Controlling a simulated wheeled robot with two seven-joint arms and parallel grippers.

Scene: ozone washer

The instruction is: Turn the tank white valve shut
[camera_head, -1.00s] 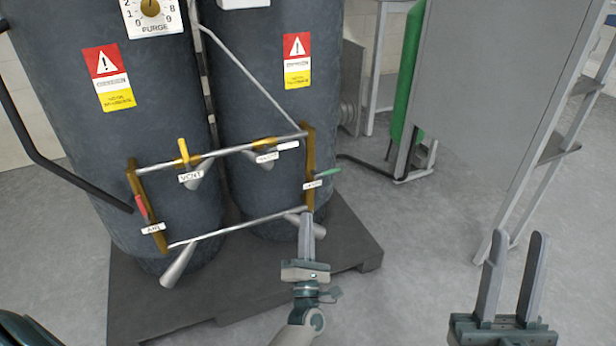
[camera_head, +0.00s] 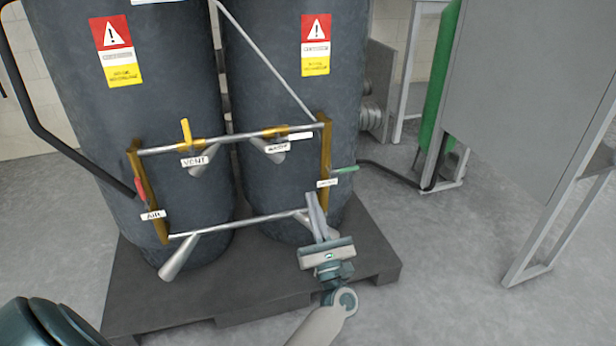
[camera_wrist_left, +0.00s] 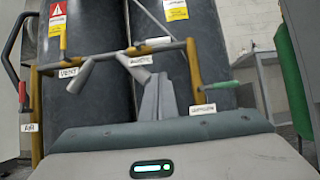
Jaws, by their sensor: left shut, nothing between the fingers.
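The white valve (camera_head: 300,136) has a short white handle lying along the upper pipe of the frame, near its right end, above a white label. Its handle also shows in the left wrist view (camera_wrist_left: 158,41). My left gripper (camera_head: 312,198) is shut and empty, below the white valve, in front of the lower right of the pipe frame. In the left wrist view its closed fingers (camera_wrist_left: 152,85) point up, a little below the valve. My right gripper is out of view.
The yellow valve (camera_head: 186,131) stands upright on the upper pipe. The red valve (camera_head: 140,188) is on the left post and the green valve (camera_head: 345,169) on the right post. Two dark tanks stand on a pallet (camera_head: 250,297). A grey cabinet (camera_head: 530,90) stands at right.

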